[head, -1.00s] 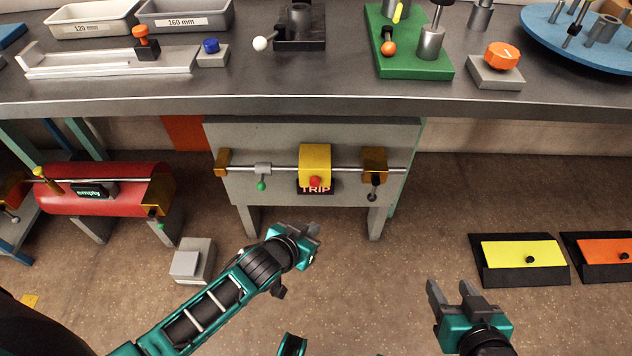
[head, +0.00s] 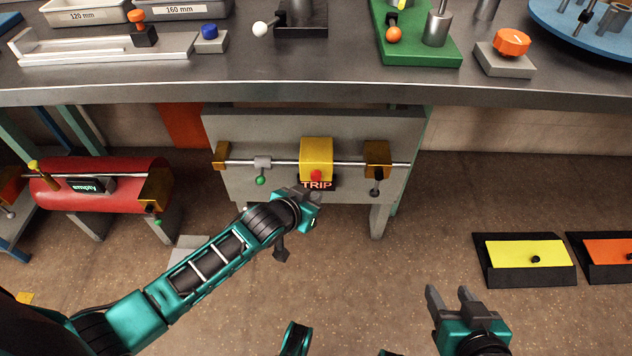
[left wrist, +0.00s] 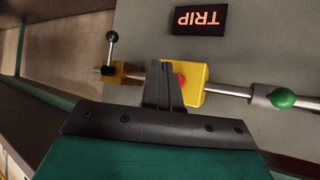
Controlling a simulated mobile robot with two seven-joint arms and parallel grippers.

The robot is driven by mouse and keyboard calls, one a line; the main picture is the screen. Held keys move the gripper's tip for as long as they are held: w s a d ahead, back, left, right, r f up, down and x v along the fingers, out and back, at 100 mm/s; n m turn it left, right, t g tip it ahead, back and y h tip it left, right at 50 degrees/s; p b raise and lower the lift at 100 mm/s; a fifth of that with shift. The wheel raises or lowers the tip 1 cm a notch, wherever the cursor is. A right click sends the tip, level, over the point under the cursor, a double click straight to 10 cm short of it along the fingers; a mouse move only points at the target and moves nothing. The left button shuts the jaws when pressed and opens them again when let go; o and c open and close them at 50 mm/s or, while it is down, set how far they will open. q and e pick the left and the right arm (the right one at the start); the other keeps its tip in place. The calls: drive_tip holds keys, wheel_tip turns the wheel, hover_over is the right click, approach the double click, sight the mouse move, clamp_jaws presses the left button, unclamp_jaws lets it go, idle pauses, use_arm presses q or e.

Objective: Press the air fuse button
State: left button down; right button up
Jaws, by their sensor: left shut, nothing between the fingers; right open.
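The air fuse is a yellow block (head: 316,155) on a pipe on the grey panel under the bench. Its red button (head: 316,175) faces out, just above a lit "TRIP" sign (head: 317,185). My left gripper (head: 312,194) is shut and empty, just below the sign in the head view. In the left wrist view its closed fingers (left wrist: 162,85) point at the yellow block (left wrist: 197,88) and partly cover the red button (left wrist: 181,80). I cannot tell whether they touch it. My right gripper (head: 451,297) is open and empty at the lower right, over the floor.
A green-knobbed valve (head: 262,170) and a black-knobbed valve (head: 377,165) flank the fuse on the pipe. The bench edge (head: 320,95) overhangs above. Yellow (head: 510,249) and orange pedals lie right.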

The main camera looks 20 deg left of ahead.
sight(316, 176)
use_arm(q)
drive_tip(key=shift+w+a, duration=0.15)
drive_tip(key=shift+w, duration=0.4)
drive_tip(key=shift+w+a, duration=0.15)
drive_tip(key=shift+w, duration=0.35)
drive_tip(key=shift+w+r, duration=0.1)
drive_tip(key=shift+w, duration=0.05)
idle(1.2)
drive_tip(key=shift+w+a, duration=0.1)
drive_tip(key=shift+w, duration=0.15)
